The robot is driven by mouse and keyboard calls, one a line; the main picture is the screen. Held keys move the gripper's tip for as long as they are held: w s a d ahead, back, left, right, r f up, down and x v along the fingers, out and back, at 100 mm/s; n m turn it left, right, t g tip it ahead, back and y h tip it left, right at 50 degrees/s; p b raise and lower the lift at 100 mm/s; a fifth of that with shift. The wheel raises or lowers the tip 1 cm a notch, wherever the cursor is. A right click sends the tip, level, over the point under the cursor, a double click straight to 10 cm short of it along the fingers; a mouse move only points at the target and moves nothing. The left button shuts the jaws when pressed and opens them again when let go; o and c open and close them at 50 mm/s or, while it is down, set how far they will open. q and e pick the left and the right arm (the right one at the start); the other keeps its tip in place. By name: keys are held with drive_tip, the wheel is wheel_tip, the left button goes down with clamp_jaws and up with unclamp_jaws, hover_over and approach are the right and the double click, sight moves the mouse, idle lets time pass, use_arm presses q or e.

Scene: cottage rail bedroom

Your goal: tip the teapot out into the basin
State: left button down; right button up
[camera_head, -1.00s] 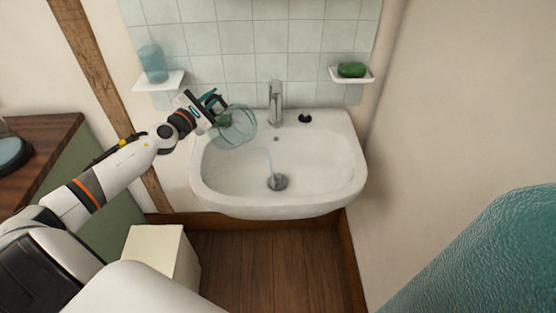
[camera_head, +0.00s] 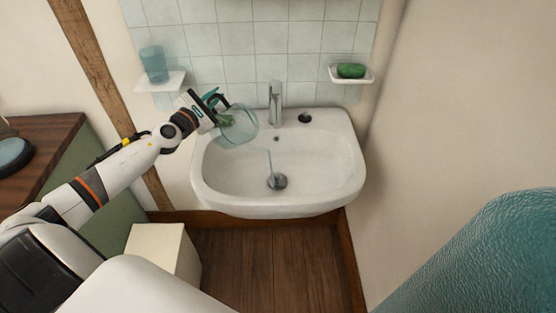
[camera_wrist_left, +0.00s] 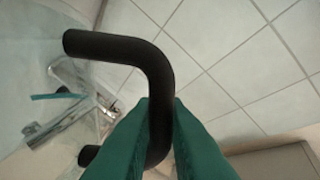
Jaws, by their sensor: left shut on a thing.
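The clear glass teapot (camera_head: 238,128) is held tilted over the left back part of the white basin (camera_head: 325,172). A thin stream of liquid (camera_head: 270,160) shows above the drain. My left gripper (camera_head: 222,112) is shut on the teapot's black handle, which also shows in the left wrist view (camera_wrist_left: 125,48) between the green fingers (camera_wrist_left: 160,125). Something green shows in or behind the glass near the gripper; I cannot tell what. My right gripper is not in view.
A chrome tap (camera_head: 275,102) stands at the basin's back rim, with a small black plug (camera_head: 304,118) beside it. A left shelf holds a blue tumbler (camera_head: 154,65). A right dish (camera_head: 338,79) holds green soap (camera_head: 351,70). A pale box (camera_head: 155,245) stands below.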

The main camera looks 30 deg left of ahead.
sight(208, 102)
use_arm(q)
drive_tip(key=shift+d+r+m+p, duration=0.65)
drive_tip(key=shift+r+p, duration=0.3)
drive_tip(key=shift+p, duration=0.45)
drive_tip(key=shift+d+r+m+p, duration=0.3)
drive_tip(key=shift+d+p, duration=0.1)
drive_tip(key=shift+p, duration=0.25)
